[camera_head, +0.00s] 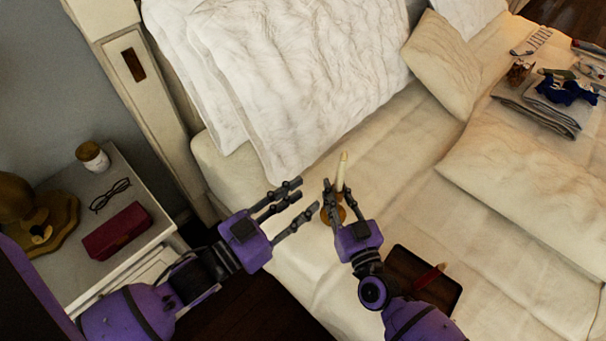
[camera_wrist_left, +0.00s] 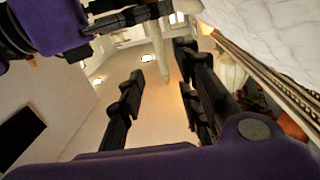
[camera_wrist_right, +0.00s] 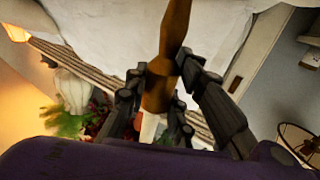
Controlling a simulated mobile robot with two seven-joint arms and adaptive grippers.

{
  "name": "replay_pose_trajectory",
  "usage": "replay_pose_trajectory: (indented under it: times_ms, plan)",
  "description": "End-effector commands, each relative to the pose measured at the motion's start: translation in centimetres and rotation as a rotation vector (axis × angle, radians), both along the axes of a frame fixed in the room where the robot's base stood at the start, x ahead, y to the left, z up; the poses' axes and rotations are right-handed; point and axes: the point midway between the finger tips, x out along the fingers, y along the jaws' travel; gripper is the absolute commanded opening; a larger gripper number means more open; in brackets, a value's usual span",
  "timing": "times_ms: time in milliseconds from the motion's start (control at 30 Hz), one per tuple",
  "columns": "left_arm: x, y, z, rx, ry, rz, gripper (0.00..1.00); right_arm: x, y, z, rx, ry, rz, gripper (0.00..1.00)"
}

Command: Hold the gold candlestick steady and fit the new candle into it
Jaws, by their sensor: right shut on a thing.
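The cream candle (camera_head: 343,172) stands upright above my right gripper (camera_head: 334,194). It also shows between the two arms in the left wrist view (camera_wrist_left: 158,48). The gold candlestick (camera_wrist_right: 160,85) is between my right fingers, which are shut on it. Its lower part (camera_head: 341,213) shows just past the fingers in the head view. In the right wrist view a white end, seemingly the candle's, meets the gold cup; how deep it sits is hidden. My left gripper (camera_head: 300,201) is open and empty, just left of the candlestick, its fingers pointing towards it.
A dark brown tray (camera_head: 402,257) with a red candle (camera_head: 430,276) lies on the bed beside my right arm. A nightstand at left holds a red case (camera_head: 117,230), glasses (camera_head: 110,194) and a jar (camera_head: 92,156). Pillows lie behind; folded laundry (camera_head: 540,105) is far right.

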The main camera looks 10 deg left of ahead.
Motion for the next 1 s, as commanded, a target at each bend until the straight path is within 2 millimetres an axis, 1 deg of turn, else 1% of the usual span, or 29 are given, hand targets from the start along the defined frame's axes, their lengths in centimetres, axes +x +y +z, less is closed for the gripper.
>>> replay_pose_trajectory:
  times_ms: [233,300,367,467,567,600,667,700,767,800,900,1000]
  plan:
    - [-0.2,0.2,0.0,0.000,0.000,0.001,0.32,0.0,0.0,0.1,0.001,-0.002,0.000,0.00]
    - [-0.3,0.3,-0.3,0.002,0.009,0.010,0.32,0.0,0.0,0.1,0.001,-0.002,0.000,0.00]
    - [-0.5,0.7,-1.2,0.008,0.030,0.036,0.32,0.0,0.0,0.1,0.001,-0.002,0.000,0.00]
    - [-1.6,2.3,-4.3,0.036,0.111,0.128,0.32,0.0,0.0,0.1,0.001,-0.002,0.000,0.00]
    - [-4.1,4.9,-9.1,0.090,0.249,0.261,0.32,0.0,0.0,0.1,0.001,-0.002,0.000,0.00]
    - [-5.6,6.1,-11.3,0.115,0.313,0.318,0.32,0.0,0.0,0.1,0.001,-0.002,0.000,0.00]
    - [-8.1,7.8,-14.3,0.155,0.410,0.392,0.32,0.0,0.0,0.1,0.001,-0.002,0.000,0.00]
    - [-9.9,8.8,-16.0,0.182,0.471,0.435,0.32,0.0,0.0,0.1,0.001,-0.002,0.000,0.00]
    - [-12.7,10.2,-18.4,0.215,0.560,0.490,0.32,0.0,0.0,0.1,0.001,-0.002,0.000,0.00]
    - [-14.5,11.0,-19.7,0.238,0.613,0.521,0.32,0.0,0.0,0.1,0.001,-0.002,0.000,0.00]
    - [-18.4,12.3,-22.1,0.278,0.723,0.578,0.32,0.0,0.0,0.1,0.001,-0.002,0.000,0.00]
    - [-21.2,13.0,-23.4,0.303,0.796,0.609,0.32,0.0,0.0,0.1,0.001,-0.002,0.000,0.00]
